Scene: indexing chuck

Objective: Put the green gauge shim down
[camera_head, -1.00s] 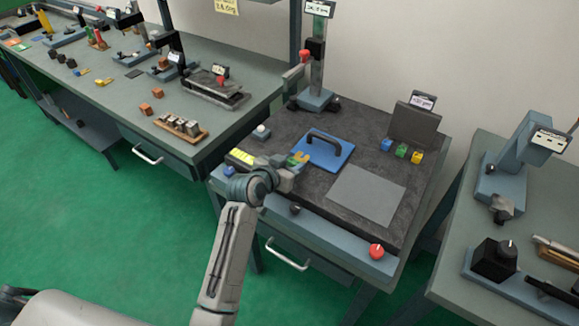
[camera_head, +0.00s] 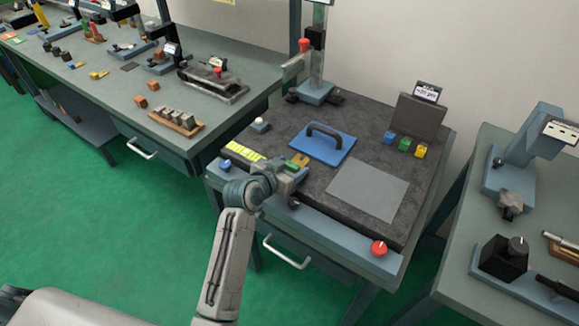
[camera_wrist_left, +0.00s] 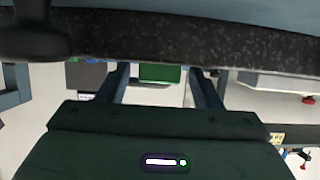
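The green gauge shim (camera_head: 292,166) is at the tip of my left gripper (camera_head: 297,168), over the front left part of the dark granite plate (camera_head: 300,118). In the left wrist view the green shim (camera_wrist_left: 160,73) sits between the two fingers (camera_wrist_left: 160,82), which close in around its width. The exact finger contact is hard to see. A small orange piece (camera_head: 302,160) shows just beyond the shim. I cannot tell whether the shim touches the plate. My right gripper is not in view.
A blue plate with a dark handle (camera_head: 335,147) lies behind the gripper. A grey pad (camera_head: 368,190) is to its right. Blue (camera_head: 389,137), green (camera_head: 404,144) and yellow (camera_head: 420,151) blocks stand farther back. A red knob (camera_head: 379,248) is on the front edge.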

